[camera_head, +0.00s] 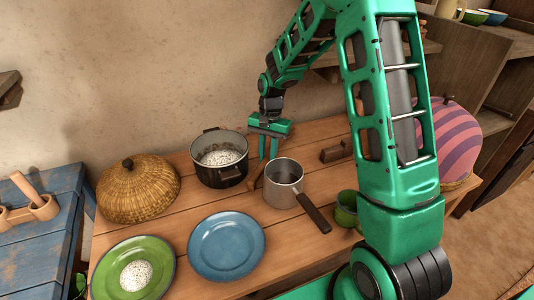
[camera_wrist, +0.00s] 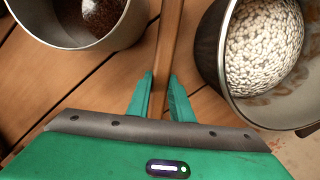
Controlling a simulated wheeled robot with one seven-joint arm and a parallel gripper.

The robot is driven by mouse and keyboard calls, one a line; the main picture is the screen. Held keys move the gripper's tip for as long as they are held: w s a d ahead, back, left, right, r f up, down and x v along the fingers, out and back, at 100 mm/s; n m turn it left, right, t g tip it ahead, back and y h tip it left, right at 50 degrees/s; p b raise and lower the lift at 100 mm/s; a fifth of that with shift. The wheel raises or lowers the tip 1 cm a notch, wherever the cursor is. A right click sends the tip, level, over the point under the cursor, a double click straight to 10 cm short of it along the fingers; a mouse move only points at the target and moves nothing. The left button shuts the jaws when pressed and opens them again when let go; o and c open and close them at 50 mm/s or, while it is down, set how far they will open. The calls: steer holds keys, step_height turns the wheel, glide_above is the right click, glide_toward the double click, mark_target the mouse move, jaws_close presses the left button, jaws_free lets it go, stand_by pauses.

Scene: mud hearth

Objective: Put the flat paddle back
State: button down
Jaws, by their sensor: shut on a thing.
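The flat paddle shows as a long wooden strip (camera_wrist: 166,45) in the wrist view, running up between my fingers. My gripper (camera_head: 267,157) is shut on it; the fingertips (camera_wrist: 161,80) sit on either side of the wood. In the head view a short piece of the paddle (camera_head: 256,177) shows below the fingers, between the dark pot (camera_head: 232,177) and the metal saucepan (camera_head: 283,194). The paddle's full shape and its far end are hidden. A wooden holder (camera_head: 42,212) with a stick in it stands on the blue table at the left.
The pot holds pale grains; the saucepan holds dark grains, and its handle points front right. A woven dome (camera_head: 138,190), green plate (camera_head: 108,268), blue plate (camera_head: 226,246) and green cup (camera_head: 346,209) crowd the plank table (camera_head: 185,214). A wooden block (camera_head: 337,152) and striped dome (camera_head: 456,142) stand right.

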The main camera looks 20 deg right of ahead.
steer(key=shift+f, duration=0.6)
stand_by(0.5)
steer(key=c, duration=1.5)
jaws_free()
